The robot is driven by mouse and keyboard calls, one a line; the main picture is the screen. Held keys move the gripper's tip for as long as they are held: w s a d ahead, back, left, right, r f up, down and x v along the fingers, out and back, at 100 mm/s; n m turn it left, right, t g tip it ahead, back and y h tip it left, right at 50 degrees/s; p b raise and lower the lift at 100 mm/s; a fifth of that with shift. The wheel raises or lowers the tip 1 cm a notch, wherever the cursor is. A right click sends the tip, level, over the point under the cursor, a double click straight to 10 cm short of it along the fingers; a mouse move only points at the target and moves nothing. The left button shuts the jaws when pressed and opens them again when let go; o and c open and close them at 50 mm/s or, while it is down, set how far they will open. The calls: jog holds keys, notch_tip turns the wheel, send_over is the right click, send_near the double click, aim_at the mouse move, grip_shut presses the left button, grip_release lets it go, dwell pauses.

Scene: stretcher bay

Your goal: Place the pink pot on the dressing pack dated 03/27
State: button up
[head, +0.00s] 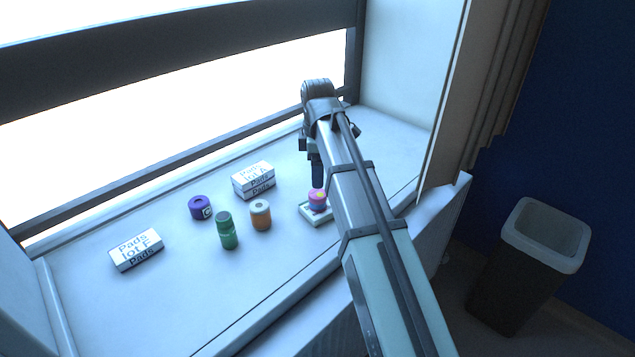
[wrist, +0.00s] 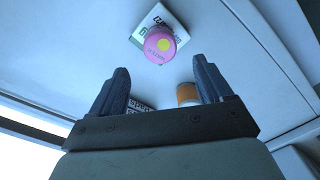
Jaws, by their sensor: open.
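The pink pot (head: 317,201) has a yellow spot on its top and stands upright on a small white pack (head: 322,217) at the right of the sill. In the wrist view the pot (wrist: 160,46) covers part of the white pack (wrist: 141,25), so its dark print shows only in part and I cannot read the full date. My gripper (head: 317,184) points down close to the pot in the head view. In the wrist view its two fingers (wrist: 160,72) are spread apart with nothing between their tips, and the pot is beyond them.
An orange jar (head: 260,217), green bottle (head: 227,235) and purple roll (head: 200,208) stand left of the pot. Boxes of pads, lot A (head: 254,174) and lot F (head: 136,249), lie on the sill. A window frame (head: 200,146) runs behind. A bin (head: 530,262) stands at right.

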jog(key=shift+r, duration=1.65)
